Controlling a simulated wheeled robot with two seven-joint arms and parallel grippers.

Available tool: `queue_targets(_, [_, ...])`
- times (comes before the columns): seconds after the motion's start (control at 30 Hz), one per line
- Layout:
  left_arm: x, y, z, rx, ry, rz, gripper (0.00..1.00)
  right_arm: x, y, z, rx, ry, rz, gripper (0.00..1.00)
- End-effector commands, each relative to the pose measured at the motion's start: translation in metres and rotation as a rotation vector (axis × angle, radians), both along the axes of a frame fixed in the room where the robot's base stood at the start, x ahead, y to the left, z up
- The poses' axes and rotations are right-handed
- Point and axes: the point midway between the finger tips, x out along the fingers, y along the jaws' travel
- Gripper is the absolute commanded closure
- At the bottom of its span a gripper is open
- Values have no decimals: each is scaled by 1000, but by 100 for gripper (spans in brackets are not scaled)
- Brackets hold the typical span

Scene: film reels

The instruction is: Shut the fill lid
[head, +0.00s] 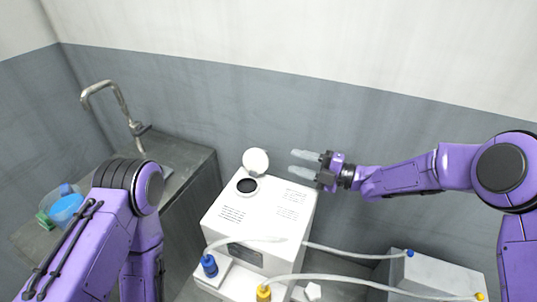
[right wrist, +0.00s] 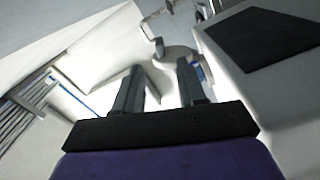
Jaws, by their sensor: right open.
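The fill lid (head: 256,161) is a white round disc. It stands raised at the back of a dark round fill opening (head: 246,186) on top of a white machine (head: 268,207), so it is open. My right gripper (head: 292,162) is open and empty, to the right of the lid and apart from it, with its grey fingers pointing left towards it. The two fingers also show in the right wrist view (right wrist: 160,72), apart with nothing between them; I cannot make out the lid for certain there. My left arm comes in at the lower left, and its gripper is not visible.
A blue connector (head: 209,265) and a yellow connector (head: 263,292) with pale hoses (head: 340,252) stand at the machine's front. A grey box (head: 432,268) is at right. At left, a counter holds a tap (head: 123,104) and a blue bowl (head: 66,210). A wall stands behind.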

Motion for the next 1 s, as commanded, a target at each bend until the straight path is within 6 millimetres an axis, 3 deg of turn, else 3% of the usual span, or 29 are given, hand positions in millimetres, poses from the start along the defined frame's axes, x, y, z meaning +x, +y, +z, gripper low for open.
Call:
queue_targets(0.2, [0, 0, 21, 1, -1, 0, 0, 14, 47, 5, 1, 1, 4, 60])
queue_targets(0.4, [0, 0, 31, 1, -1, 0, 0, 26, 80, 4, 0, 0, 1, 60])
queue_targets(0.77, [0, 0, 32, 1, -1, 0, 0, 30, 91, 2, 2, 1, -3, 60])
queue_targets(0.8, [0, 0, 32, 1, -1, 0, 0, 30, 91, 2, 2, 1, -3, 63])
queue_targets(0.9, [0, 0, 32, 1, -1, 0, 0, 30, 91, 2, 2, 1, -3, 95])
queue_targets(0.93, [0, 0, 32, 1, -1, 0, 0, 30, 91, 2, 2, 1, -3, 100])
queue_targets(1.0, [0, 0, 32, 1, -1, 0, 0, 30, 91, 2, 2, 1, -3, 100])
